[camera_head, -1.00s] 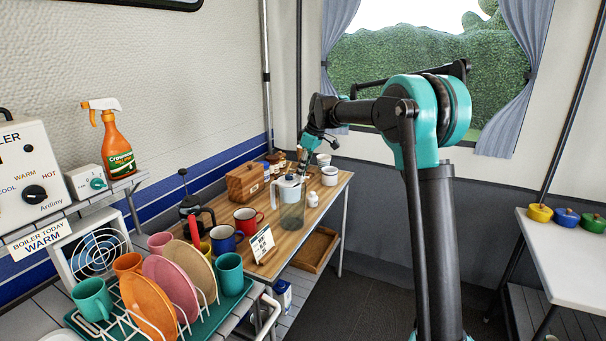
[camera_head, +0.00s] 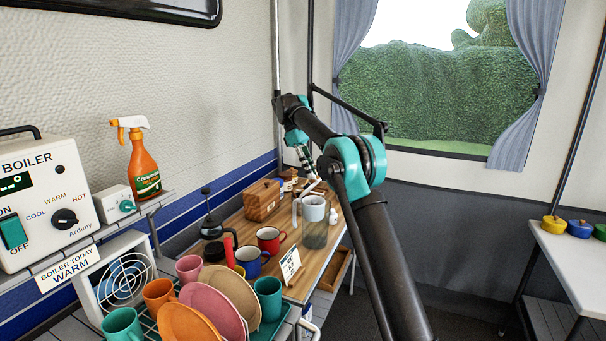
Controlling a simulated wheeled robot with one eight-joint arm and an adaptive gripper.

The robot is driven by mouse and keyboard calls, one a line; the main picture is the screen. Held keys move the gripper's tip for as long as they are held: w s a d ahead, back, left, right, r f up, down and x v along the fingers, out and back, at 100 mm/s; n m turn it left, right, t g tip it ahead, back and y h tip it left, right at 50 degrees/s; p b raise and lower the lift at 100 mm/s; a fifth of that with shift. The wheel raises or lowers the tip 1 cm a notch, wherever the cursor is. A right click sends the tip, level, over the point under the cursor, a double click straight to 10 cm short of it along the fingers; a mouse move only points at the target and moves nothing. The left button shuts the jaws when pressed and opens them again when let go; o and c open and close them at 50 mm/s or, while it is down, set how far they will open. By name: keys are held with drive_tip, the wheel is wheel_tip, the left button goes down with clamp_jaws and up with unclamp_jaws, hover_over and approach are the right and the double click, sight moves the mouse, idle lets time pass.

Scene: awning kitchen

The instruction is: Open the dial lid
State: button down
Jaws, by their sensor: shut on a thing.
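A clear jug (camera_head: 315,238) stands on the wooden table, with a pale blue-white dial lid (camera_head: 313,210) at its top and a handle on its left side. My gripper (camera_head: 309,182) reaches down from behind and is at the top of the lid, shut on it. The fingertips are small here, and their exact contact with the lid is hard to make out. The lid looks seated on the jug; I cannot tell how far it is turned.
Red mug (camera_head: 269,240), blue mug (camera_head: 250,262), a cafetiere (camera_head: 211,228) and a small sign (camera_head: 290,266) stand left of and before the jug. A wooden box (camera_head: 262,201) is behind. A dish rack with plates is in front. The boiler (camera_head: 40,205) is at left.

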drive_tip(key=shift+w+a+h, duration=0.25)
drive_tip(key=shift+a+h, duration=0.1)
drive_tip(key=shift+h, duration=0.05)
drive_tip(key=shift+r, duration=0.1)
drive_tip(key=c, duration=1.5)
unclamp_jaws()
